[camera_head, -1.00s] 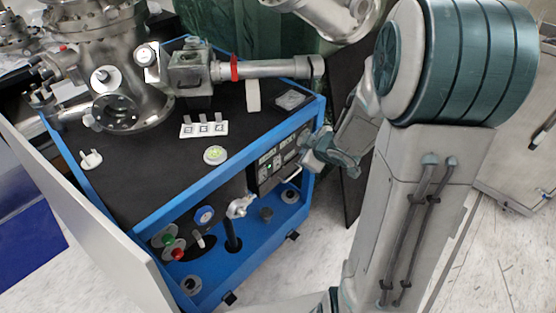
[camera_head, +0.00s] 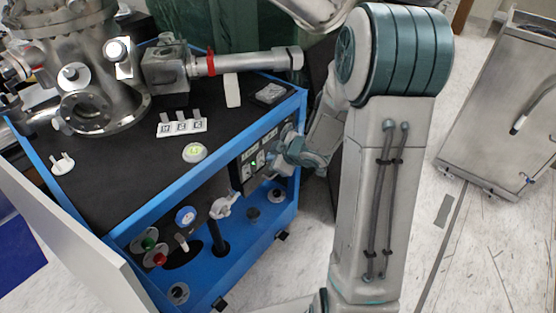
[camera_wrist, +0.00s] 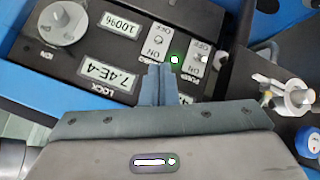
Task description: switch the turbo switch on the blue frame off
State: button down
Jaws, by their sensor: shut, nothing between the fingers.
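The blue frame (camera_head: 150,215) carries a black control panel (camera_head: 243,174) on its front right side. In the wrist view the panel (camera_wrist: 105,25) appears upside down, with two small switch areas marked ON and OFF. A green light (camera_wrist: 174,59) glows beside the left area; a white spot lies by the right area. I cannot clearly read which one is the turbo switch. My gripper (camera_wrist: 159,70) is shut and empty, its fingertips right in front of the panel, just left of the green light. The fingers hide part of the panel. Contact cannot be told.
A silver valve fitting (camera_wrist: 292,100) stands right of the panel in the wrist view, and a round ION knob (camera_wrist: 62,22) is at left. The steel chamber (camera_head: 85,75) stands on top of the frame. Open floor (camera_head: 390,215) lies right of the frame.

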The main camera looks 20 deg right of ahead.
aim_at(265, 162)
jog(key=shift+b+x, duration=0.6)
jog(key=shift+x, duration=1.65)
jog(key=shift+a, duration=0.1)
